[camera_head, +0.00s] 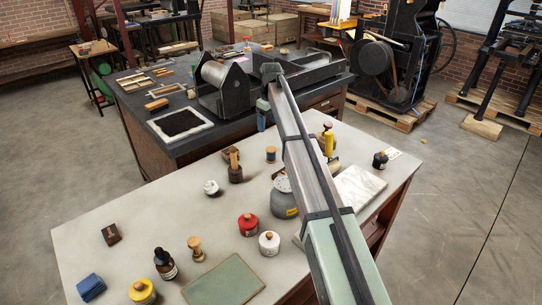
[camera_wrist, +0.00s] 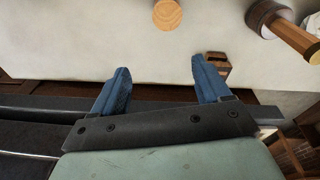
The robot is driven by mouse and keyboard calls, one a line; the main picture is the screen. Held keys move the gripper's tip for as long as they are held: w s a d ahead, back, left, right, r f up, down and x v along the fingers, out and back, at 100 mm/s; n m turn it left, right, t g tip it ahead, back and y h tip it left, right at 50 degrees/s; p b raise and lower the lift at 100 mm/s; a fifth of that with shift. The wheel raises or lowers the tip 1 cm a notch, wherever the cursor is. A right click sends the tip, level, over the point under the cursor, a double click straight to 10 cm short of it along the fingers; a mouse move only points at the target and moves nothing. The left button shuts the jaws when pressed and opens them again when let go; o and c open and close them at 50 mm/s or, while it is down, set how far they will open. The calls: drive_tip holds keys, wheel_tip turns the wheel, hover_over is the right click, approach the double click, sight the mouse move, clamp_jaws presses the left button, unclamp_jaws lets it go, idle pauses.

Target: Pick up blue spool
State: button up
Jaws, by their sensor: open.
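The blue spool (camera_head: 271,154) stands upright on the pale table near its back edge. It has a wooden top, and its small wound middle looks dark. A round wooden top at the upper edge of the wrist view, likely the same spool (camera_wrist: 167,14), shows no blue. My gripper (camera_head: 261,121) is up and beyond the spool, near the gap between the two tables. In the wrist view, my gripper's two blue fingers (camera_wrist: 161,76) are wide apart with nothing between them. The spool is outside the fingers, ahead of their tips.
A dark dabber with a wooden handle (camera_head: 235,172) stands left of the spool, with a small wooden block (camera_wrist: 217,66) near the table's edge. The dark press table (camera_head: 180,148) lies behind.

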sight(271, 149)
drive_tip(key=f+n, duration=0.1)
drive_tip(key=f, duration=0.3)
drive_tip(key=s+d+f+n, duration=0.1)
drive_tip(key=f+n, duration=0.1)
drive_tip(key=f, duration=0.3)
drive_tip(key=s+f+n+g, duration=0.1)
drive_tip(key=f, duration=0.4)
drive_tip(key=shift+s+d+n+h, duration=0.2)
drive_tip(key=shift+n+h, duration=0.1)
drive_tip(key=shift+h, duration=0.1)
drive_tip(key=shift+c, duration=0.2)
drive_tip(key=c, duration=1)
drive_tip(key=shift+r, duration=0.1)
